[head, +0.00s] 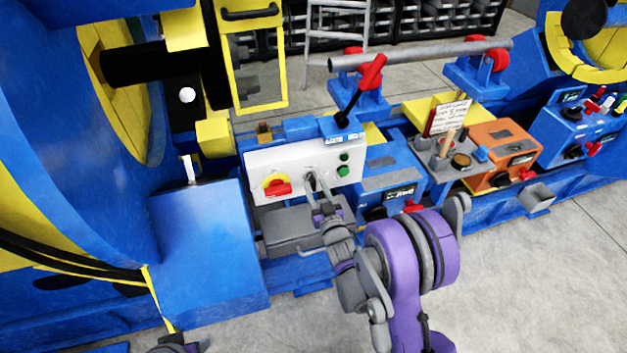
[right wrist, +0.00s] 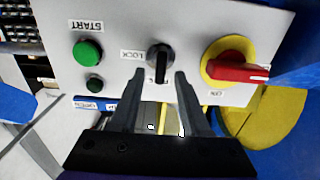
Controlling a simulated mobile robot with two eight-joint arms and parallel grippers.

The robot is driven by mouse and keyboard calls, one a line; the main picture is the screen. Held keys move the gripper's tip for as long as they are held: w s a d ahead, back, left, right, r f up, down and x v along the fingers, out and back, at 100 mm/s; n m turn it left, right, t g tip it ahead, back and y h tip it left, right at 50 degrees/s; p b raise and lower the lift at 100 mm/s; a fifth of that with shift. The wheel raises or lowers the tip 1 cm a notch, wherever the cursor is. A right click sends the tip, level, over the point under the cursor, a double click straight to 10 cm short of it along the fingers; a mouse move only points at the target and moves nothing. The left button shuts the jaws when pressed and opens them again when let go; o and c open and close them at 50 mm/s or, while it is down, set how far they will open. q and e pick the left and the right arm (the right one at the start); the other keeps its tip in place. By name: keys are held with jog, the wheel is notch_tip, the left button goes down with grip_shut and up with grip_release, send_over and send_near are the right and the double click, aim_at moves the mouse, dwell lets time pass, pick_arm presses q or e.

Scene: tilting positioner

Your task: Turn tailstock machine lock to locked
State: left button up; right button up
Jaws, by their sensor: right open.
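A white control panel (head: 262,160) carries the lock switch, a small black rotary knob (right wrist: 159,57) with a "LOCK" label to its left in the right wrist view. The knob's handle points roughly up and down in that view. My right gripper (right wrist: 158,74) is open, its two grey fingertips on either side of the knob's lower end. I see no clear contact. In the head view, my right gripper (head: 314,188) reaches the panel from below and partly hides the knob. A dark grey piece at the bottom left edge may be my left gripper (head: 176,346).
A red rotary switch (right wrist: 236,72) on a yellow disc sits beside the knob. A green START button (right wrist: 88,52) and a smaller green one are on the other side. A red-handled lever (head: 371,74) stands above the panel. A grey box (head: 290,222) lies below it.

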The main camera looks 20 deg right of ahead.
aim_at(315, 185)
jog(key=shift+w, duration=1.5)
jog(key=shift+c, duration=0.3)
grip_shut()
